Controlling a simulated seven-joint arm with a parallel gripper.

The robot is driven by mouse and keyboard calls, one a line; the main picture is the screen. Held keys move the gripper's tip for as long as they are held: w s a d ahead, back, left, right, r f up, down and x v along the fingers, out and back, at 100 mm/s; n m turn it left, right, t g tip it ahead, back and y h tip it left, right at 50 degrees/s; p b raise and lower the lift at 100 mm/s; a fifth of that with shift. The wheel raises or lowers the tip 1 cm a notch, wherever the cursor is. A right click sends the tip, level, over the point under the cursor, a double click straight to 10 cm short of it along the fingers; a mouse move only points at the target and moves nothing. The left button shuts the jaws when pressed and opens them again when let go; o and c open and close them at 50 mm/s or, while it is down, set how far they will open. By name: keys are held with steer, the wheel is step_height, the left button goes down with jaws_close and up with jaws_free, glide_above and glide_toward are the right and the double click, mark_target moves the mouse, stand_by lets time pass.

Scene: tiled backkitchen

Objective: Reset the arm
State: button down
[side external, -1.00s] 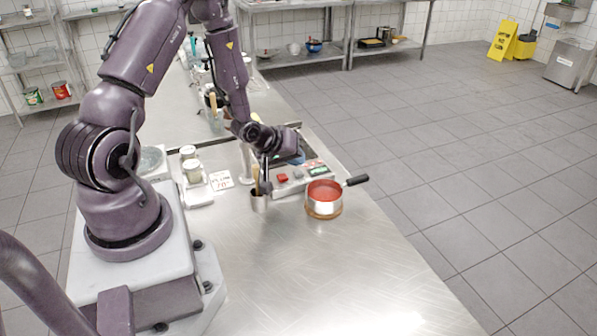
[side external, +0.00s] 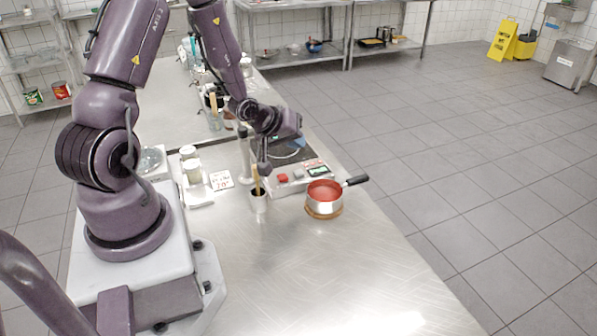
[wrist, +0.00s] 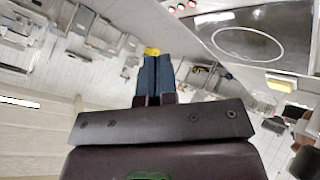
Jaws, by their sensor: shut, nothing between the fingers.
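My gripper (side external: 264,168) is shut and empty.
A hob (side external: 290,150) lies behind the gripper. Jars (side external: 191,170) and a small sign (side external: 220,180) stand left. The front counter is clear.

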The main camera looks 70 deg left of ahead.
steer(key=shift+r, duration=0.1)
steer(key=s+d+r+m+g, duration=0.1)
steer(key=s+d+r+m, duration=0.15)
steer(key=d+r, duration=0.4)
steer(key=s+d+r+m+g, duration=0.1)
steer(key=d+r+m, duration=0.25)
steer(key=r, duration=0.65)
steer(key=s+d+r+m+g+h, duration=0.1)
steer(key=s+d+r+m, duration=0.4)
steer(key=s, duration=0.7)
steer(key=d+r, duration=0.2)
steer(key=d, duration=0.2)
steer(key=shift+d+r+h, duration=0.3)
steer(key=shift+r+h, duration=0.05)
steer(key=shift+h, duration=0.05)
